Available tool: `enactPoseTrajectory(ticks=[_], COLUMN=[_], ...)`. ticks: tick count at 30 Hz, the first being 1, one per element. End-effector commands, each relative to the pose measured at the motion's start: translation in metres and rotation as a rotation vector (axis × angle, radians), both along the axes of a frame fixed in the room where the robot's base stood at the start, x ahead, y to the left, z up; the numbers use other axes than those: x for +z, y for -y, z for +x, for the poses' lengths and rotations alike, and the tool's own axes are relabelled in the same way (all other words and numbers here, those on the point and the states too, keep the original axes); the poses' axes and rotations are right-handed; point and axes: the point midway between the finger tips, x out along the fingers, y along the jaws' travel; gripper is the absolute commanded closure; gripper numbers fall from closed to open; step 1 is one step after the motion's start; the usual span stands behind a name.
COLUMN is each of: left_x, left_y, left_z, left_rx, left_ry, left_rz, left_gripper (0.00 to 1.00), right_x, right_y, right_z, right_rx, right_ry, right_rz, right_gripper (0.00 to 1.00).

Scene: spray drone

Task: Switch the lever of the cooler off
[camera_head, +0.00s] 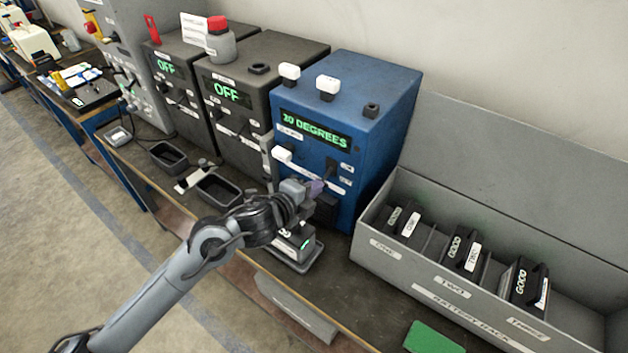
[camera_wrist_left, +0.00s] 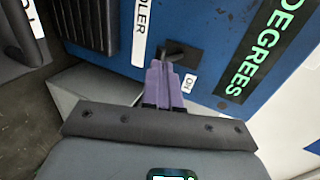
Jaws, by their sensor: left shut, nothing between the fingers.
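The cooler (camera_head: 372,100) is a blue box in the head view, with a lit green display (camera_head: 315,132) reading 20 DEGREES. Its small black lever (camera_head: 330,168) is on the front face. In the wrist view the lever (camera_wrist_left: 180,52) stands out from a dark plate, with an ON label (camera_wrist_left: 189,83) beside it. My left gripper (camera_head: 317,187) is at the cooler's front, just below the lever. Its purple fingers (camera_wrist_left: 163,75) are closed together and empty, their tips very close to the lever; I cannot tell if they touch. My right gripper is not in view.
Two dark grey machines (camera_head: 258,105) showing OFF stand left of the cooler. A grey battery rack (camera_head: 400,262) with several batteries is on the right. A tray (camera_head: 290,262) with a device sits under my left gripper. Black bins (camera_head: 218,189) line the bench's front.

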Motion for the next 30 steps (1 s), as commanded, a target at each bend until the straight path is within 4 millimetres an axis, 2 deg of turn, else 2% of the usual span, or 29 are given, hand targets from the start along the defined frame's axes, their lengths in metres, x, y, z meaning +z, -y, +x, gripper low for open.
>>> enactPoseTrajectory(ticks=[6, 21, 30], left_x=[0.011, 0.012, 0.02], left_y=[0.0, -0.001, -0.007], left_z=[0.0, -0.001, -0.021], left_rx=[0.0, -0.001, -0.016], left_ry=[0.0, -0.001, -0.002], left_rz=[0.0, 0.0, 0.001], left_gripper=[1.0, 1.0, 1.0], right_x=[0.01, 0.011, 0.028], right_y=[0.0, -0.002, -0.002], right_z=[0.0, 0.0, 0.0], right_rx=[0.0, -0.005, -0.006], right_ry=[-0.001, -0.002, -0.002], right_rz=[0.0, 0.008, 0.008], right_gripper=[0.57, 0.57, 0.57])
